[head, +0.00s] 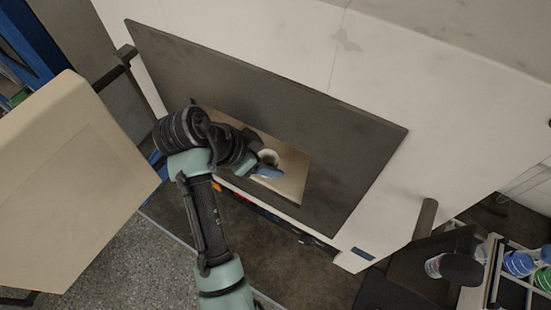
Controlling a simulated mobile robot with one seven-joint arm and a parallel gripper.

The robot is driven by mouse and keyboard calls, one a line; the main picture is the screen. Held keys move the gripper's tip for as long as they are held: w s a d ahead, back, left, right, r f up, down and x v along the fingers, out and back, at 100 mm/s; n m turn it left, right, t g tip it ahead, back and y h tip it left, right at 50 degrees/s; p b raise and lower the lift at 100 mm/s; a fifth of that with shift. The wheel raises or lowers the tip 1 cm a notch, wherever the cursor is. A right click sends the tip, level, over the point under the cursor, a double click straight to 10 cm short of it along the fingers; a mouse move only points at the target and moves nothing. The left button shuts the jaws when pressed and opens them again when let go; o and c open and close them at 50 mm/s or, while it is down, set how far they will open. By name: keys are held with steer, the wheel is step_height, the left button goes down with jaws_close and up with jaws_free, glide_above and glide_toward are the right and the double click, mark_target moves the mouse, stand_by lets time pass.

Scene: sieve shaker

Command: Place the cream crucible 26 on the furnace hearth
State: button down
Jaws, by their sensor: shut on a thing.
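A small cream crucible (267,156) shows in the head view at the end of my arm. My gripper (265,164) is shut on it; a blue part of the gripper covers its near side. Any number on the crucible is too small to read. The gripper and crucible are in front of or within the tan furnace opening, where the pale hearth (291,184) shows to the right of them. I cannot tell whether the crucible touches the hearth. My wrist hides the left part of the opening.
A dark grey front plate (345,140) surrounds the opening on the white furnace body (440,90). A cream door panel (75,185) stands swung out on the left. A rack with blue and green-capped items (518,263) and a dark fixture (440,265) stand at lower right.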

mark_target(274, 163)
steer(key=shift+w+d, duration=0.5)
steer(key=shift+d, duration=0.4)
step_height(274, 163, down, 3)
steer(key=shift+r+p, duration=0.2)
steer(key=shift+p, duration=0.9)
steer(key=shift+f, duration=0.5)
steer(key=shift+f, duration=0.15)
steer(key=shift+c, duration=1.2)
jaws_free()
